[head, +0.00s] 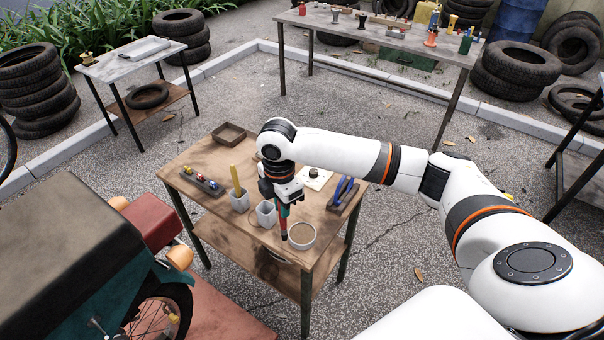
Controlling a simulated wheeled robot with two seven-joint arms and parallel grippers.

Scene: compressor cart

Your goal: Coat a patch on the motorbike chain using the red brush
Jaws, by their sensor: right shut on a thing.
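My right gripper (284,200) is above the wooden table, pointing down and shut on the red brush (284,214). The brush hangs upright, its dark lower end close to the left rim of a round white pot (301,246) with tan contents. I cannot tell whether the brush end is inside the pot or just in front of or beside it. A motorbike wheel (158,317) shows at the lower left, below a dark cover and red bodywork; I cannot make out the chain. My left gripper is not in view.
The wooden table (213,221) also holds a grey holder with a yellow-handled tool (236,180), another grey holder (266,214), a rack of small coloured parts (202,181), an empty brown tray (229,133) and a blue tool (344,189).

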